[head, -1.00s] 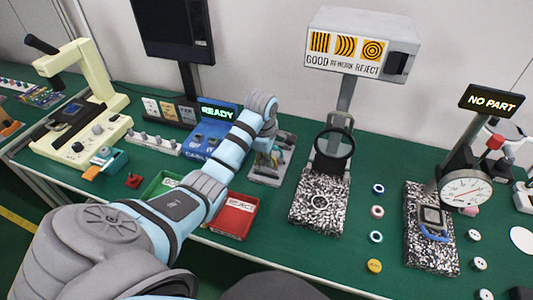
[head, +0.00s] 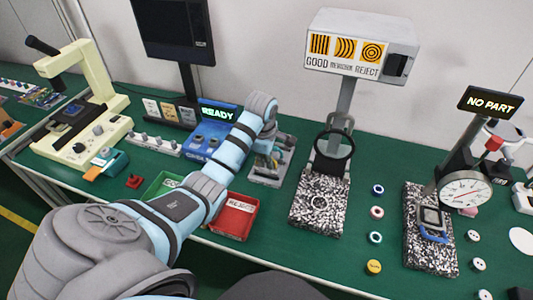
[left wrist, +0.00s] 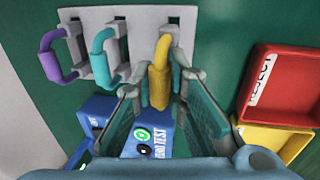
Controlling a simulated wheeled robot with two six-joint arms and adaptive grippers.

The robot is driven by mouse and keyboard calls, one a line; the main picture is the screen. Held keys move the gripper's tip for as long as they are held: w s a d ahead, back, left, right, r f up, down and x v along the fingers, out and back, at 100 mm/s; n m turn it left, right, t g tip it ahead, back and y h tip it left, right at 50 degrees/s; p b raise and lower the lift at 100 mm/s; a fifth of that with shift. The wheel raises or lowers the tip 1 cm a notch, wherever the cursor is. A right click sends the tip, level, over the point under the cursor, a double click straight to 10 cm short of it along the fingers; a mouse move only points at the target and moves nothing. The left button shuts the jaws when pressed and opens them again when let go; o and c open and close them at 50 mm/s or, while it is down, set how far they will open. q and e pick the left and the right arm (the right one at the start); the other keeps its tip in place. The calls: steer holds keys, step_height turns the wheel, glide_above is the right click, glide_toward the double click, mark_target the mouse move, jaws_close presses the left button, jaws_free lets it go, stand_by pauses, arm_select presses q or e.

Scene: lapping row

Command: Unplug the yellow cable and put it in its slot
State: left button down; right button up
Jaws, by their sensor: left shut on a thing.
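The yellow cable (left wrist: 159,72) is between the fingertips of my left gripper (left wrist: 164,90) in the left wrist view, and the gripper is shut on it. Its upper bend is at the right-hand post of the grey rack (left wrist: 125,22); I cannot tell whether it is seated there. A purple cable (left wrist: 48,58) and a teal cable (left wrist: 100,58) sit in the rack to its left. The blue tester (left wrist: 128,142) with green-ringed sockets lies below, partly hidden by the fingers. In the head view my left gripper (head: 268,155) is over the rack. My right gripper is out of view.
The red reject tray (left wrist: 295,82) and a yellow tray (left wrist: 268,138) lie right of the gripper in the wrist view. In the head view, a green tray (head: 163,187) lies left of my arm, and a speckled gauge stand (head: 318,208) stands right of the rack.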

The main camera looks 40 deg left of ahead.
arm_select(q)
steer(key=shift+f+b, duration=0.75)
steer(key=shift+f, duration=0.4)
steer(key=c, duration=1.5)
jaws_free()
